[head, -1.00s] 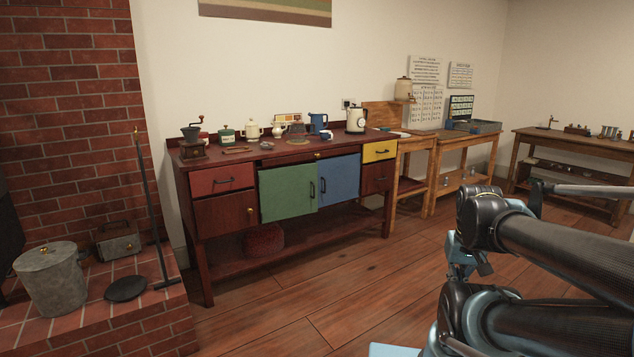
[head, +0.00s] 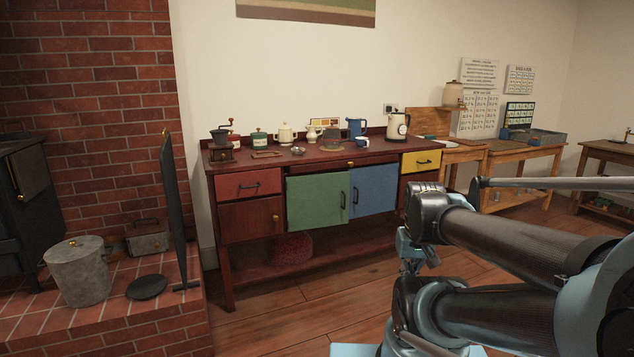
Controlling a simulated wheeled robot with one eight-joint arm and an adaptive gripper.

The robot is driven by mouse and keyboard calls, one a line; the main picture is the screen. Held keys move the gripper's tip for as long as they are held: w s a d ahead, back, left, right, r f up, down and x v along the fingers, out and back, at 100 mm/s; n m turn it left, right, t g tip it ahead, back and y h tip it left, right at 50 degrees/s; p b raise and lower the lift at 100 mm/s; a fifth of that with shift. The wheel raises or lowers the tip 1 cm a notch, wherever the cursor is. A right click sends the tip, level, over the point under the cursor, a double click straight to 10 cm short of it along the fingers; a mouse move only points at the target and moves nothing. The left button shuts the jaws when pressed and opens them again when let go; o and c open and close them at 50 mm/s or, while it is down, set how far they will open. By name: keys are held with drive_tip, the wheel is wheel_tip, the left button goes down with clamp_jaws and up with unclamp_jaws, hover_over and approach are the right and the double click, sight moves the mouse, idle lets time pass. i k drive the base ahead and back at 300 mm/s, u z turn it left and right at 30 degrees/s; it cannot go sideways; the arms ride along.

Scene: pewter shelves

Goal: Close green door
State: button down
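The green door (head: 316,203) is on the front of the dark red cabinet (head: 250,222), left of the blue door (head: 373,190). It has a dark upright handle near its right edge, beside the blue door's handle. The green door looks close to the cabinet front; I cannot tell whether it stands slightly ajar. My arm is folded at the lower right, in front of the cabinet's right end and well apart from the green door. No gripper fingers can be made out.
Wooden tables (head: 520,158) are at right. Floor before the cabinet is clear.

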sight(317, 200)
drive_tip(key=z, duration=0.15)
drive_tip(key=i, duration=1.45)
drive_tip(key=z, duration=0.6)
